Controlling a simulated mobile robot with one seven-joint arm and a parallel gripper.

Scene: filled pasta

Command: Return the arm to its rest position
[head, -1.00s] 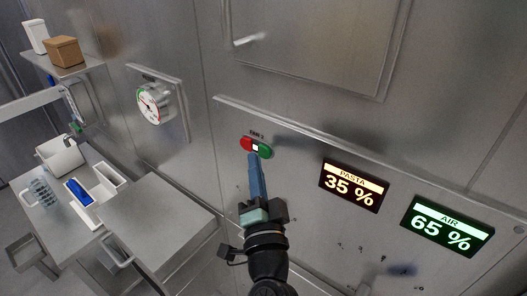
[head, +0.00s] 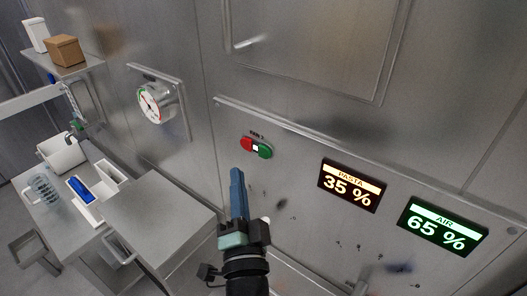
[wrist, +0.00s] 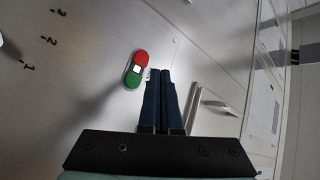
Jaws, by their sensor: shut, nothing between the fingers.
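My gripper (head: 236,174) has long blue fingers pressed together and empty. In the head view it points up, below and left of the red and green button plate (head: 256,147) on the metal wall, apart from it. In the wrist view the shut fingers (wrist: 159,72) stand to the right of the button plate (wrist: 136,69), with a gap between. The plate has a red end, a green end and a pale square in the middle. The rest of my arm runs out of the bottom of the head view.
Two displays, PASTA 35 % (head: 351,186) and AIR 65 % (head: 442,227), are on the wall to the right. A round gauge (head: 156,103) is at left. A metal table (head: 150,215) and a blue item in a white tray (head: 88,212) are at lower left.

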